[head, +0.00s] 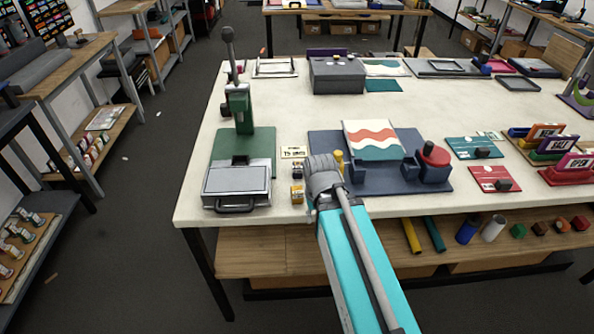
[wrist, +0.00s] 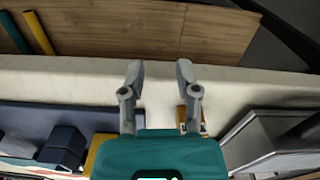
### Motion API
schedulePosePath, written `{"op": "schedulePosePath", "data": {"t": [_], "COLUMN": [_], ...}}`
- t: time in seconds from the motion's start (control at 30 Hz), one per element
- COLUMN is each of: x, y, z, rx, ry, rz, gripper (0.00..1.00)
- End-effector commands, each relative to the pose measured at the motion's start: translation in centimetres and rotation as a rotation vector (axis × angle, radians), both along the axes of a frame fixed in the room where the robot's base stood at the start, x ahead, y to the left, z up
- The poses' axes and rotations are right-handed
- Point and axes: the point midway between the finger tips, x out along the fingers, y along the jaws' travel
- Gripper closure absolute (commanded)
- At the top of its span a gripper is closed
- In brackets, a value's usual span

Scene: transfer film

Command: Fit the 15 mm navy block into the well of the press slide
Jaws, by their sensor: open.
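The press (head: 240,125) is green with a tall lever and stands at the left of the table. Its grey slide (head: 236,180), with a dark front handle, is at its base; the slide also shows at the right of the wrist view (wrist: 265,138). I cannot make out the well's inside. I cannot pick out the 15 mm navy block with certainty; my arm may hide it. My gripper (head: 322,165) is over the table, right of the slide. In the wrist view my gripper (wrist: 158,72) is open, with nothing between its fingers.
A navy board (head: 330,143) with a wavy-striped panel (head: 373,140) and a red-topped part (head: 433,155) lies right of the press. Small yellow blocks (head: 297,194) and a label card (head: 293,152) lie between. The table's front edge is close.

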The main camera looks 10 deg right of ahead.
Motion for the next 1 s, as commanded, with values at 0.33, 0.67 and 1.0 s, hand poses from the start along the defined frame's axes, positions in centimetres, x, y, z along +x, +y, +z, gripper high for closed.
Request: {"op": "schedulePosePath", "data": {"t": [0.33, 0.67, 1.0], "x": [2.5, 9.4, 16.8], "y": [0.1, 0.5, 1.0], "z": [2.0, 7.2, 12.6], "rx": [0.0, 0.0, 0.001], "ry": [0.0, 0.001, 0.0], "rz": [0.132, 0.557, 1.045], "gripper": [0.09, 0.09, 0.09]}}
